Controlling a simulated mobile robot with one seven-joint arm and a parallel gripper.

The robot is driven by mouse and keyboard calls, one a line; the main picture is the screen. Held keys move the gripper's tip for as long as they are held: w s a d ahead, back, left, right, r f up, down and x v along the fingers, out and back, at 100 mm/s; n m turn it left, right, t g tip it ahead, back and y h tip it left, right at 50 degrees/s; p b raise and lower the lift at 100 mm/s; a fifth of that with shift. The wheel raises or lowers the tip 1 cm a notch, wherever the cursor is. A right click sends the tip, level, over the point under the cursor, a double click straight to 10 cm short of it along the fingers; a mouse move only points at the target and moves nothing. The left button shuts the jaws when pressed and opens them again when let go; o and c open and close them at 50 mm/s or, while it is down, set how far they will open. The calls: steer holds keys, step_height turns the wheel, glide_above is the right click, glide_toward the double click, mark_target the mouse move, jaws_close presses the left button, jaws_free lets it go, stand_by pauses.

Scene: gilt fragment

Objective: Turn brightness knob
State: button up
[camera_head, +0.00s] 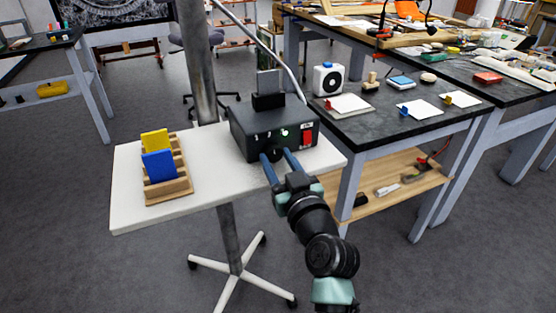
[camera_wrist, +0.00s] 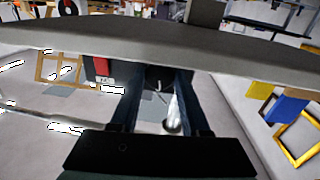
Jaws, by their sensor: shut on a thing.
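A black control box (camera_head: 272,128) stands on a small white table, with a green light and a red switch (camera_head: 307,138) on its front. In the wrist view the red switch (camera_wrist: 101,66) shows at the left. The dark round brightness knob (camera_head: 276,154) is low on the box's front, partly hidden by my fingers. My gripper (camera_head: 277,155) reaches the box from the front, its two blue fingers shut on the knob, one on each side. In the wrist view the knob (camera_wrist: 158,78) shows between the fingers of my gripper (camera_wrist: 157,82). I cannot tell the knob's setting.
A wooden rack (camera_head: 168,188) with a yellow and a blue plate stands at the left of the white table (camera_head: 125,215). A pole (camera_head: 199,70) rises behind. A dark workbench (camera_head: 360,128) with cards and small items adjoins on the right. The table's front left is clear.

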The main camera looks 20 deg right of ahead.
jaws_close()
steer(key=shift+m, duration=0.3)
steer(key=m+p, duration=0.1)
steer(key=m, duration=0.1)
steer(key=shift+m, duration=0.3)
steer(key=shift+m+g+p, duration=0.3)
steer(key=shift+m+p, duration=0.7)
steer(key=shift+m, duration=1.1)
steer(key=shift+d, duration=0.1)
steer(key=o, duration=1.1)
jaws_free()
